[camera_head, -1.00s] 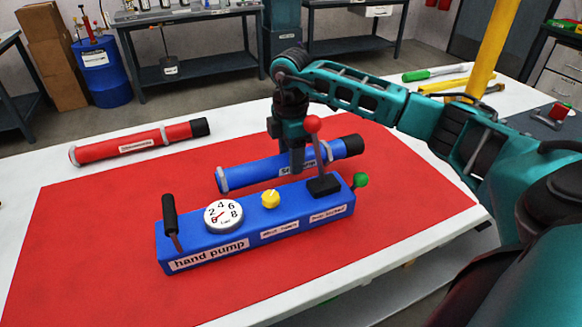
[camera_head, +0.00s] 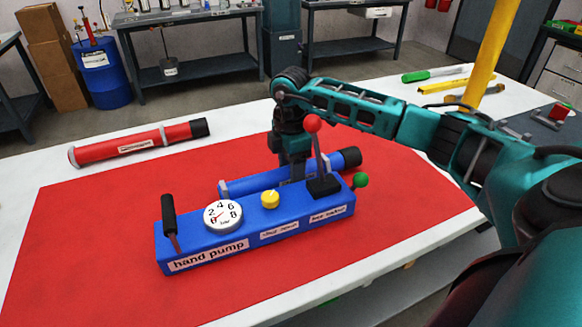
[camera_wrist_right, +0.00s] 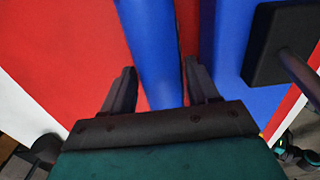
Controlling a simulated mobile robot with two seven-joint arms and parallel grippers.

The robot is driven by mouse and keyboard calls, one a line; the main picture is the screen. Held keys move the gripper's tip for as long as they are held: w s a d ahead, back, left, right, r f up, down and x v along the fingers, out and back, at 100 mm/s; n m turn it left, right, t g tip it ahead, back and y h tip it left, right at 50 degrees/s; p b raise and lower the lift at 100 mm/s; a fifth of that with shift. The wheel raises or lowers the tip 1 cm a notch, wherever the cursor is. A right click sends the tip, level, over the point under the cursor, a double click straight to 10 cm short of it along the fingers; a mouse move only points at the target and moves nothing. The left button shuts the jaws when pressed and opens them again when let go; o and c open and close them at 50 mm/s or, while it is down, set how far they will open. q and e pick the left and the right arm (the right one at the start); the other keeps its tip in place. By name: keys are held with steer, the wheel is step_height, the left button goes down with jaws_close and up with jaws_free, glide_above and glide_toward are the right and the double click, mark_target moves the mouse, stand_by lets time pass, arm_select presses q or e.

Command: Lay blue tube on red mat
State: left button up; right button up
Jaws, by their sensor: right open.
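The blue tube (camera_head: 250,181), with a black cap at its right end, lies on the red mat (camera_head: 90,225) close behind the hand pump, which hides its lower side. My right gripper (camera_head: 294,168) points down over the tube's middle. In the right wrist view the blue tube (camera_wrist_right: 152,45) runs between its two black fingers (camera_wrist_right: 160,72), which are open with gaps beside the tube. The red mat (camera_wrist_right: 60,45) shows on both sides of it. My left gripper is not in view.
The blue hand pump (camera_head: 255,233), with a gauge and upright levers, stands on the mat in front of the tube. A red tube (camera_head: 130,145) lies at the mat's back left edge. Tools lie at the table's back right. The mat's left part is clear.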

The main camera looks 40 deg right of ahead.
step_height(320, 180, up, 12)
steer(key=p, duration=0.1)
stand_by(0.7)
